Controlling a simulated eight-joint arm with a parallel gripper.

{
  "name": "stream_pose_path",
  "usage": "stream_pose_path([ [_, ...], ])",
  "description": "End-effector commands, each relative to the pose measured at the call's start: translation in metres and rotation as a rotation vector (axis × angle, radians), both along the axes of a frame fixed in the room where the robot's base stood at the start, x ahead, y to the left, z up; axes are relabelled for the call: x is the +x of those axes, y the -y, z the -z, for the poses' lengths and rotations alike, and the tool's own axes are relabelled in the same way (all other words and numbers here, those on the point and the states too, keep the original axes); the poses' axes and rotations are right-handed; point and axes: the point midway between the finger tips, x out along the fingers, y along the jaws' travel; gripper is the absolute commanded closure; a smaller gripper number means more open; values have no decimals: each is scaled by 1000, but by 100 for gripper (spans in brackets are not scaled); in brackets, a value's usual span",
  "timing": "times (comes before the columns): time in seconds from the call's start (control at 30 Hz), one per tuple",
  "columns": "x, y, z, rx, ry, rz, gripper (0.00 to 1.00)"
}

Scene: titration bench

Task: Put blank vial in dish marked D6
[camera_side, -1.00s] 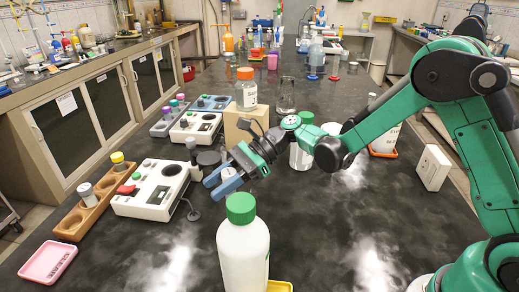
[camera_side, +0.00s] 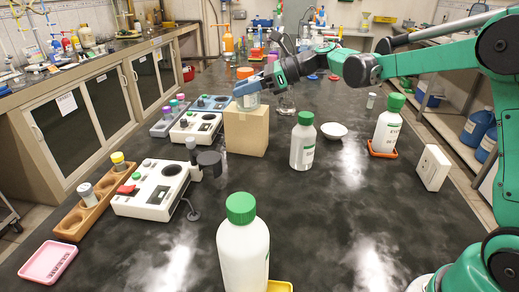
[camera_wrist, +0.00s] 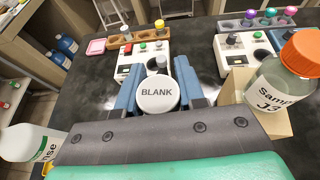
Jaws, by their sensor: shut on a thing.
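The blank vial has a white cap reading "BLANK" (camera_wrist: 157,94). My gripper (camera_wrist: 157,85) is shut on it, with one blue finger on each side of the cap. In the side view my gripper (camera_side: 243,90) is raised beside the orange-capped bottle on the cardboard box; the vial cannot be made out there. No dish mark D6 can be read. A pink dish (camera_side: 48,262) with illegible lettering lies at the front left and also shows in the wrist view (camera_wrist: 96,46). A white bowl (camera_side: 334,131) stands right of the box.
The orange-capped sample bottle (camera_wrist: 280,75) stands close by on the cardboard box (camera_side: 246,130). Green-capped bottles (camera_side: 243,245) (camera_side: 303,142) (camera_side: 388,126) stand around the bench. Instruments (camera_side: 152,190) and a wooden rack (camera_side: 93,203) line the left.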

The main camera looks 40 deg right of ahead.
Motion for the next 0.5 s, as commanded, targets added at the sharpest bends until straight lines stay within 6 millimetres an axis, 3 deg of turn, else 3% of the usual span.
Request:
stream_pose_path([
  [0.03, 12, 31, 1, -1, 0, 109, 100],
  [0.2, 38, 130, 0, 0, 1, 457, 100],
  [0.4, 39, 242, -6, 0, 1, 817, 100],
  [0.5, 32, 283, -9, 2, 0, 947, 100],
])
